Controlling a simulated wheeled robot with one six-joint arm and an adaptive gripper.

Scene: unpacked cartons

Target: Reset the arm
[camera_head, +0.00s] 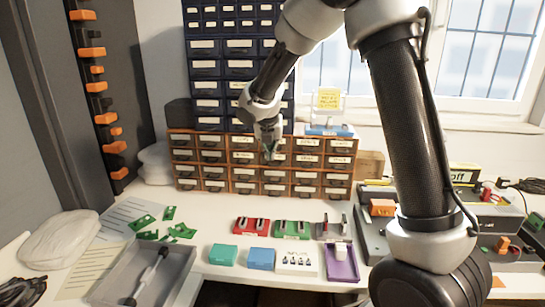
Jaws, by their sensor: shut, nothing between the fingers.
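My arm comes in from the right and bends down over the white workbench (200,215). My gripper (270,153) points downward in front of the brown drawer cabinet (185,170), in the upper middle of the head view. It is shut and holds nothing. It is small in the picture and hangs clear above the bench top.
Red (251,227) and green (291,229) holders, a teal box (223,254), a blue box (261,259) and a purple tray (341,264) stand at the front. A grey tray (110,287) is left; equipment (375,245) is right.

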